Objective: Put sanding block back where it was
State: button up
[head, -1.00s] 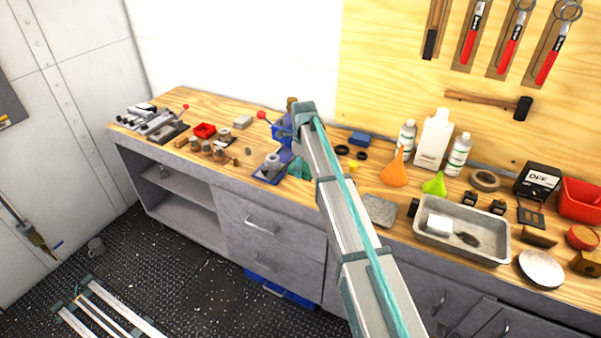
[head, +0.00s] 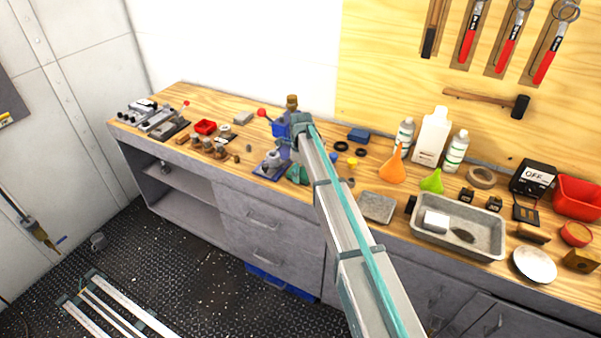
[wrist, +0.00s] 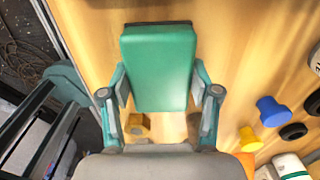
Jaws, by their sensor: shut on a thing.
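A green block with a dark strip along its far edge, which I take as the sanding block (wrist: 158,68), fills the middle of the wrist view. My gripper (wrist: 161,84) is shut on it, one finger at each side. I cannot tell whether the block touches the wooden top. In the head view my arm hides most of the gripper; a teal-green patch shows left of the arm, and I cannot tell whether it is block or gripper.
On the workbench (head: 215,165), a blue vise-like tool (head: 270,167) stands left of the arm. Blue (wrist: 272,111) and yellow (wrist: 249,139) knobs and black rings (wrist: 293,131) lie to the right. A grey tray (head: 458,245) and an orange funnel (head: 391,168) stand further right.

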aim_at(301, 172)
jog(key=shift+f, duration=0.15)
jog(key=o, duration=1.2)
notch_tip(301, 172, up, 12)
jog(key=b, duration=0.4)
jog(key=shift+r, duration=0.25)
jog(key=shift+s+f, duration=0.1)
